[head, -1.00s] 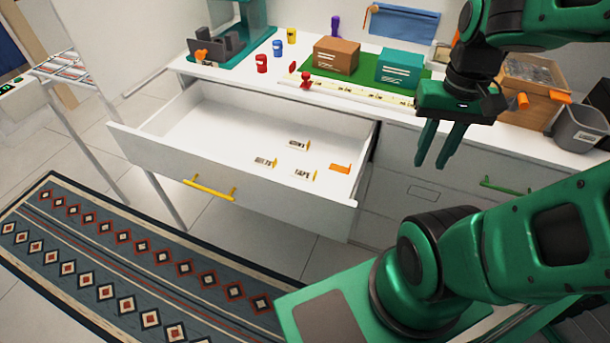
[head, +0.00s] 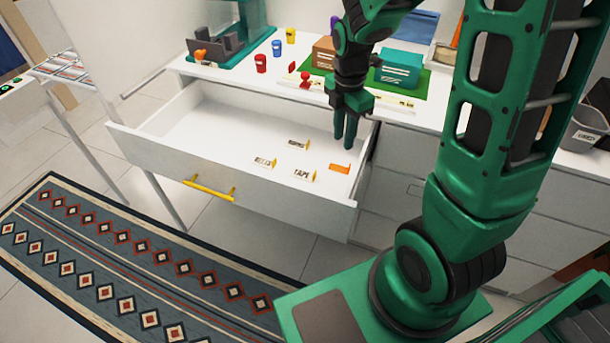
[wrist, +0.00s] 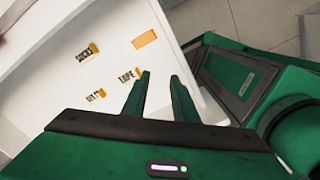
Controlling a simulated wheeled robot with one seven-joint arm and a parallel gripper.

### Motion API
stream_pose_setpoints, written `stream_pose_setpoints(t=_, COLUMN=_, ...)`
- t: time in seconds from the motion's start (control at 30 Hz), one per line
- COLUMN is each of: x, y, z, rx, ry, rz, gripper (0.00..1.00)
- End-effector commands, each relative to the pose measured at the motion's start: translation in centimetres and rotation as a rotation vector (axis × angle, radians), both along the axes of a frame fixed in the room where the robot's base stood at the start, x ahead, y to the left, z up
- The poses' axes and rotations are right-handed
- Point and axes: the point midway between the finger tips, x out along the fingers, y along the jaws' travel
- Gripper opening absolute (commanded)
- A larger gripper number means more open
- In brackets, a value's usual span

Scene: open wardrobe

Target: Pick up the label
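Several small labels lie flat in the open white drawer (head: 205,118). In the head view they are a label reading TAPE (head: 303,175), one that looks like BELTS (head: 264,163), one with blurred lettering (head: 297,144) and a plain orange label (head: 340,168). The wrist view shows the TAPE label (wrist: 128,75), the orange label (wrist: 145,39), the belts label (wrist: 95,95) and one that seems to read SOCKS (wrist: 87,52). My gripper (head: 346,146) is above the drawer's right end, fingers down and apart. It is open, with nothing between the fingers (wrist: 160,80).
The drawer front with its yellow handle (head: 208,190) faces the patterned rug (head: 130,255). The drawer's left half is bare.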

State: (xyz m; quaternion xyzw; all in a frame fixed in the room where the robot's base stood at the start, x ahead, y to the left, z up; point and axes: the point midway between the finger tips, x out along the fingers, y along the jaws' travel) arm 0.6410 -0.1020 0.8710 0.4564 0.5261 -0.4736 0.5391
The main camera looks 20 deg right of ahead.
Motion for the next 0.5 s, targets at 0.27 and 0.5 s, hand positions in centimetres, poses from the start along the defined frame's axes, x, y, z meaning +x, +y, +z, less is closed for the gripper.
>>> stream_pose_setpoints(t=0.27, x=3.9, y=4.1, z=-4.7, rx=0.025, ry=0.011, rz=0.535, gripper=0.26)
stream_pose_setpoints(t=0.5, x=4.6, y=5.0, z=-6.6, rx=0.032, ry=0.012, rz=0.655, gripper=0.26)
